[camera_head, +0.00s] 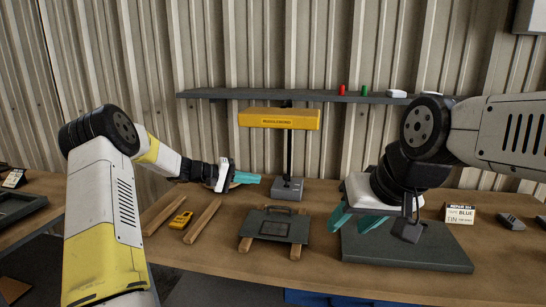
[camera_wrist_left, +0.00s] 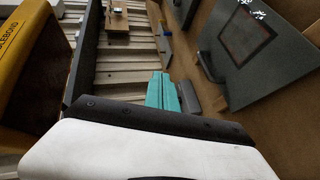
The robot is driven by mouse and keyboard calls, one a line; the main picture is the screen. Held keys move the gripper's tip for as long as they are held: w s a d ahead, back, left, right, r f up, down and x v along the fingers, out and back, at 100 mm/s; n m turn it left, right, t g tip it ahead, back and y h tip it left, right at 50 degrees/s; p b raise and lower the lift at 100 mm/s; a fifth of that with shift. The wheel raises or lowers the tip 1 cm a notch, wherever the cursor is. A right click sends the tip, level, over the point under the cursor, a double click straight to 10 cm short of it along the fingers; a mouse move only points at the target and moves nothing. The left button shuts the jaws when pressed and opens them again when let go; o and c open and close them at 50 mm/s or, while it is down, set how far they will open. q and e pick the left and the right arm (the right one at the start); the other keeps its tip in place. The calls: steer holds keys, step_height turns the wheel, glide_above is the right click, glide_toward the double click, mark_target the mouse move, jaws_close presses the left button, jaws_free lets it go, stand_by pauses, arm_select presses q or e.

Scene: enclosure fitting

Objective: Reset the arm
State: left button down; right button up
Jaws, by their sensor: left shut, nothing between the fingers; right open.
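My left gripper (camera_head: 246,178) is shut and empty, with teal fingers pointing right above the back of the table, just left of the grey lamp base (camera_head: 288,189). Its closed fingers also show in the left wrist view (camera_wrist_left: 162,92). My right gripper (camera_head: 356,222) is open and empty, with teal fingers pointing down over the left part of a dark grey mat (camera_head: 420,258). Whether its fingertips touch the mat I cannot tell.
A dark panel with a handle (camera_head: 274,226) lies on two wooden strips. A yellow device (camera_head: 181,220) lies between two more strips on the left. A yellow lamp head (camera_head: 280,119) stands over the back. A shelf (camera_head: 240,95) runs along the wall. A small sign (camera_head: 460,213) stands right.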

arm_select(q)
steer(key=s+d+r+m+g+y, duration=0.1)
steer(key=s+r+y, duration=0.3)
steer(key=s, duration=0.6)
steer(key=s+d+r+m+g+y, duration=0.1)
steer(key=s+r+m+y, duration=0.15)
steer(key=s+r, duration=0.6)
steer(key=s+a+f+t+y, duration=0.1)
steer(key=s+a, duration=0.3)
steer(key=s, duration=0.7)
steer(key=s+a+t+y, duration=0.2)
steer(key=s+a+y, duration=0.2)
steer(key=s, duration=0.7)
steer(key=shift+s+a+f+n, duration=0.25)
steer(key=shift+a+f+n, duration=0.1)
steer(key=shift+a, duration=0.2)
